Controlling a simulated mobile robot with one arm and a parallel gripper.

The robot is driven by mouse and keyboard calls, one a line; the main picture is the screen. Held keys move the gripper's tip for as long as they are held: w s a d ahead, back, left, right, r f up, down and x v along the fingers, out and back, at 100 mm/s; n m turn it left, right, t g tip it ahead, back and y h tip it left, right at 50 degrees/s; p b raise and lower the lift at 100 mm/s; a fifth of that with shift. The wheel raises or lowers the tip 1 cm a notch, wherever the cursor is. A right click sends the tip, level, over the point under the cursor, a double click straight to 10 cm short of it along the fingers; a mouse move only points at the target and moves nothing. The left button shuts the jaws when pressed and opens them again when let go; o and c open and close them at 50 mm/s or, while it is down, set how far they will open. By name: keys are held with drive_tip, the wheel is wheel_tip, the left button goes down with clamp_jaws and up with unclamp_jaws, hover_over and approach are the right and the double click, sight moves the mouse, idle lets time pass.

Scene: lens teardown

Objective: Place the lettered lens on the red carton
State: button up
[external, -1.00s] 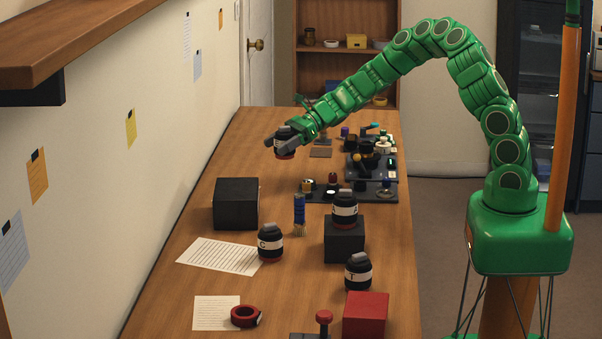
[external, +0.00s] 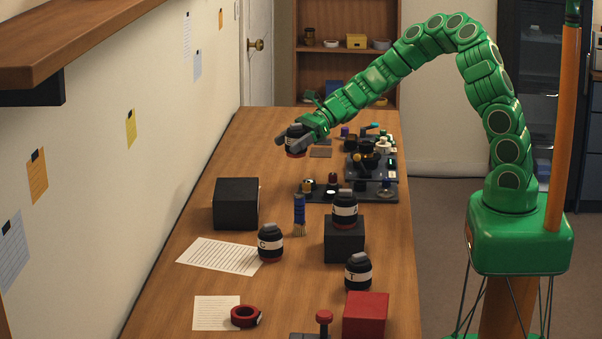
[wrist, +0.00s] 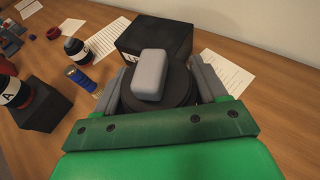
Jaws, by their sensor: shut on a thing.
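My gripper (external: 291,141) is shut on a dark lens (external: 297,144) with a red lower band, held above the far part of the bench. In the wrist view the held lens (wrist: 158,86) is a black round body with a grey block on top, between the grey fingers; no letter shows on it. The red carton (external: 365,316) stands at the front right edge, far from my gripper, its top bare. Other lettered lenses are an A lens (external: 345,210) on a black box, a T lens (external: 358,272) behind the carton, and one (external: 270,243) reading G or C.
A large black box (external: 236,204) stands at left. A blue brush (external: 299,214) stands upright mid-bench. Dark trays (external: 352,194) of small parts lie at the right. A red tape roll (external: 245,316) and a red knob (external: 324,318) are in front. Papers lie flat on the left.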

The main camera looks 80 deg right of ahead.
drive_tip(key=s+a+r+n+g+y, duration=0.1)
drive_tip(key=s+a+n+g+y, duration=0.1)
drive_tip(key=a, duration=1)
drive_tip(key=s+a+r+n+g+y, duration=0.1)
drive_tip(key=s+a+r+n+g, duration=0.15)
drive_tip(key=a, duration=0.95)
drive_tip(key=s+a+r+n+g+y, duration=0.1)
drive_tip(key=s+a+n+g+y, duration=0.15)
drive_tip(key=a, duration=0.95)
drive_tip(key=s+a+r+n+g, duration=0.3)
drive_tip(key=s+a+n+g, duration=0.35)
drive_tip(key=s+a, duration=1.7)
hover_over(369, 308)
drive_tip(key=d, duration=0.1)
drive_tip(key=shift+g+h, duration=0.35)
drive_tip(key=shift+h, duration=0.1)
drive_tip(key=f, duration=0.8)
drive_tip(key=shift+s+f, duration=0.4)
drive_tip(key=shift+w+a+f, duration=0.25)
drive_tip(key=shift+a+f, duration=0.05)
drive_tip(key=shift+f, duration=0.25)
drive_tip(key=shift+w+a+f, duration=0.2)
drive_tip(key=shift+a+f, duration=0.05)
drive_tip(key=shift+f, duration=1.6)
drive_tip(key=shift+f, duration=0.45)
